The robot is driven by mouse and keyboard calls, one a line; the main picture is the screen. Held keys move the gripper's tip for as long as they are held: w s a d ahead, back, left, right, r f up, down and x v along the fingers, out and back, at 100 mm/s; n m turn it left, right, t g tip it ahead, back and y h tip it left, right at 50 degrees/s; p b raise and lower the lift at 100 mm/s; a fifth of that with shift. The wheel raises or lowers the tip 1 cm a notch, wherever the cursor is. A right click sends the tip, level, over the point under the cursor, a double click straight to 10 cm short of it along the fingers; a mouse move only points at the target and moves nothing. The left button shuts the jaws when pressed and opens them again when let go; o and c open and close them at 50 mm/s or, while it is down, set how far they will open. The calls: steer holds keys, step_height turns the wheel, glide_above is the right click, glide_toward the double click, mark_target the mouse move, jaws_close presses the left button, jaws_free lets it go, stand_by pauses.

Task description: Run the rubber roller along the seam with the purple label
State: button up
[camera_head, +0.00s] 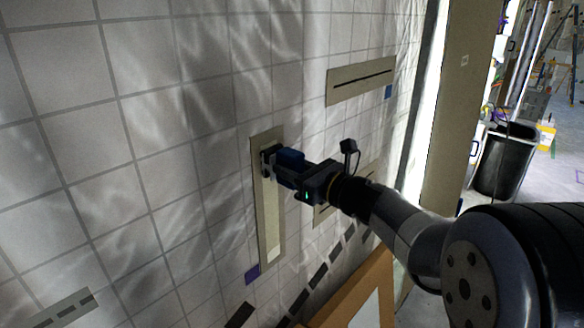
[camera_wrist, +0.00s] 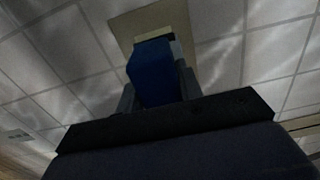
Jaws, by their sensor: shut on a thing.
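The seam with the purple label is on a tall narrow beige panel (camera_head: 270,255) on the tiled wall; a pale strip (camera_head: 272,225) runs down its middle. The purple label (camera_head: 252,273) is at the panel's lower left end. My gripper (camera_head: 288,168) is at the panel's upper part, shut on the blue body of the roller (camera_head: 291,158). The roller's dark head is at the strip's upper end; I cannot tell whether it touches. In the wrist view the blue roller body (camera_wrist: 156,72) stands between the fingers, with the beige panel (camera_wrist: 150,22) behind it.
A horizontal panel with a dark slit (camera_head: 361,80) and a blue label (camera_head: 388,92) is at the upper right. Another panel (camera_head: 372,172) is partly behind my arm. A dashed panel (camera_head: 62,312) is at lower left. A wooden-edged board (camera_head: 350,290) stands below. A black bin (camera_head: 503,160) is far right.

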step_height(320, 180, down, 32)
steer(key=b, duration=3)
steer(key=shift+f+b, duration=0.2)
steer(key=shift+b, duration=0.15)
stand_by(0.6)
steer(key=shift+d, duration=0.15)
steer(key=shift+v, duration=2.95)
steer(key=shift+r, duration=0.1)
steer(key=shift+p+v, duration=0.35)
steer(key=shift+v, duration=1.15)
steer(key=shift+r+p, duration=0.1)
steer(key=shift+p, duration=0.25)
